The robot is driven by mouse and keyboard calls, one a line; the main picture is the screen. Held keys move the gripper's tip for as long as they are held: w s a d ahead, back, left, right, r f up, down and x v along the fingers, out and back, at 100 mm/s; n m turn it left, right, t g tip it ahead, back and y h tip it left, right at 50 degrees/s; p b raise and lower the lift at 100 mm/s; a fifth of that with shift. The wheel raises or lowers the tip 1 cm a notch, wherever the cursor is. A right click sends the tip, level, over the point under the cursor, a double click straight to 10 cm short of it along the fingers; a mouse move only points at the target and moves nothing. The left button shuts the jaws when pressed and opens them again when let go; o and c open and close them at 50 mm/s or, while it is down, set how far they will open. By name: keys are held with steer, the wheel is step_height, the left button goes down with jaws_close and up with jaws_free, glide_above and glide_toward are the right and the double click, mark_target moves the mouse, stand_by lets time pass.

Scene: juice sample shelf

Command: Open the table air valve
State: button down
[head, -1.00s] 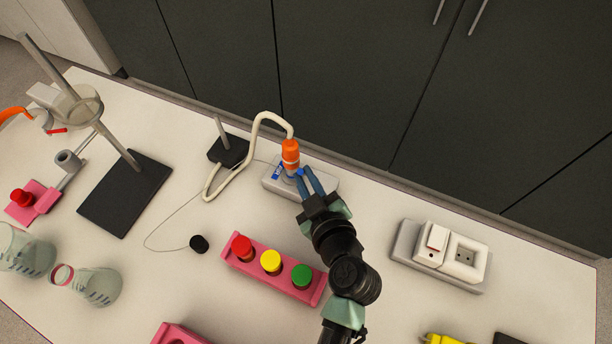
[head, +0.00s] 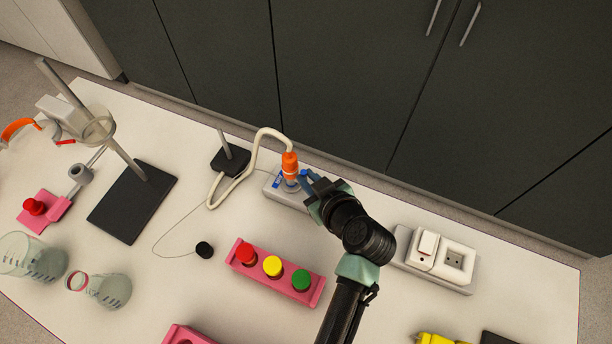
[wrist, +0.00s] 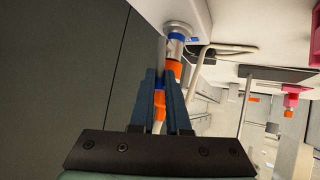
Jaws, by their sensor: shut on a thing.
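The air valve (head: 291,185) stands on a light grey block (head: 271,188) at the back of the table. It has a metal body with blue parts and an orange fitting (head: 290,162) on top, where a cream hose joins. My gripper (head: 305,182) reaches the valve from the right, its blue-grey fingers at the valve just below the orange fitting. In the wrist view the fingers (wrist: 164,85) are shut on a blue and orange part of the valve. The metal body with a blue ring (wrist: 176,38) shows beyond the tips. The exact grip is partly hidden.
A black-based post (head: 230,160) stands left of the valve, the hose (head: 246,172) looping beside it. A pink holder with red, yellow and green caps (head: 262,283) lies in front. A white socket block (head: 440,255) stands right. Dark cabinets are behind.

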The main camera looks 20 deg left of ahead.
steer(key=shift+w, duration=0.15)
steer(key=c, duration=0.9)
jaws_free()
steer(key=b+v, duration=0.2)
steer(key=v, duration=1.1)
steer(key=shift+w+r+b, duration=0.15)
steer(key=shift+b, duration=0.2)
